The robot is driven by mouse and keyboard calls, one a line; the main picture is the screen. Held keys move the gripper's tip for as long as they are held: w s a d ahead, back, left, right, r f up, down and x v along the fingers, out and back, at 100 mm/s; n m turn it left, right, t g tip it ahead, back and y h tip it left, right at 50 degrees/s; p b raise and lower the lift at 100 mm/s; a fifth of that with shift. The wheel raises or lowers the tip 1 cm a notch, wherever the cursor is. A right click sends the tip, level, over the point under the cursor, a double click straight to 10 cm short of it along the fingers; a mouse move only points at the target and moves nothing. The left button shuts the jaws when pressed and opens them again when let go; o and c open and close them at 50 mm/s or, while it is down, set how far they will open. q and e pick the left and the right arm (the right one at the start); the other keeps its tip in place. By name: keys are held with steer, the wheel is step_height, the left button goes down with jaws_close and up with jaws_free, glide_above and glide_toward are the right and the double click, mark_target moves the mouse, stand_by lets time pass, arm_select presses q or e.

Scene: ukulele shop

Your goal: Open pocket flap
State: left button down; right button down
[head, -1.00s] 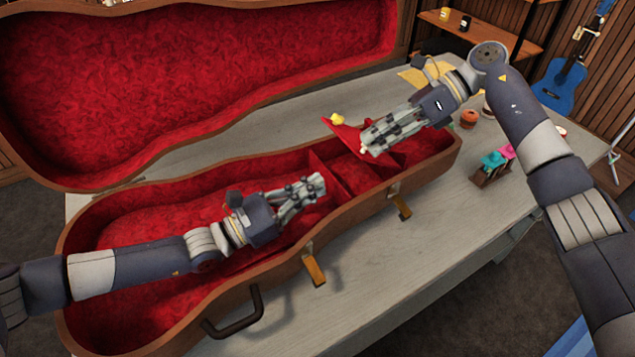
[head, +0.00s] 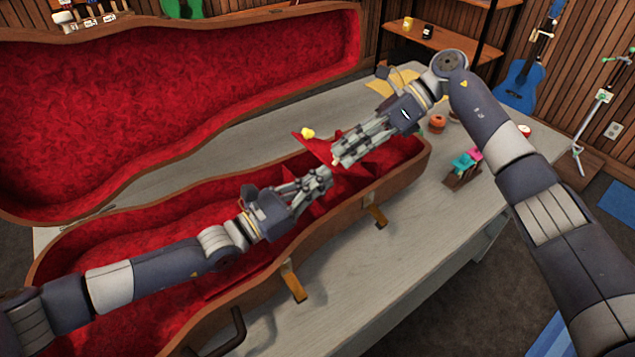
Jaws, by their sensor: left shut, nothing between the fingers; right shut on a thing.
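The open instrument case (head: 405,172) lies on the table with its red plush interior facing up. The red pocket flap (head: 313,146) is raised and tilted above the pocket near the case's narrow end, with a yellow knob (head: 308,133) on its far corner. My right gripper (head: 338,161) is shut on the near edge of the flap, and its fingers hide part of it. My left gripper (head: 326,178) is shut and empty over the pocket's left side, just below and left of the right fingertips. The pocket's inside is mostly hidden by the grippers.
The case lid (head: 180,100) stands open at the back left. Brass latches (head: 293,283) and a dark handle (head: 230,335) stick out along the front edge. A small rack with coloured items (head: 462,170) and an orange jar (head: 437,124) stand right of the case. The front tabletop is clear.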

arm_select(q)
steer(key=shift+w+d+r, duration=0.1)
steer(key=shift+d+r, duration=0.25)
steer(key=shift+r, duration=0.45)
arm_select(e)
steer(key=shift+s+a, duration=0.1)
steer(key=c, duration=1.5)
jaws_free()
steer(key=shift+f, duration=0.15)
arm_select(q)
steer(key=shift+w, duration=0.1)
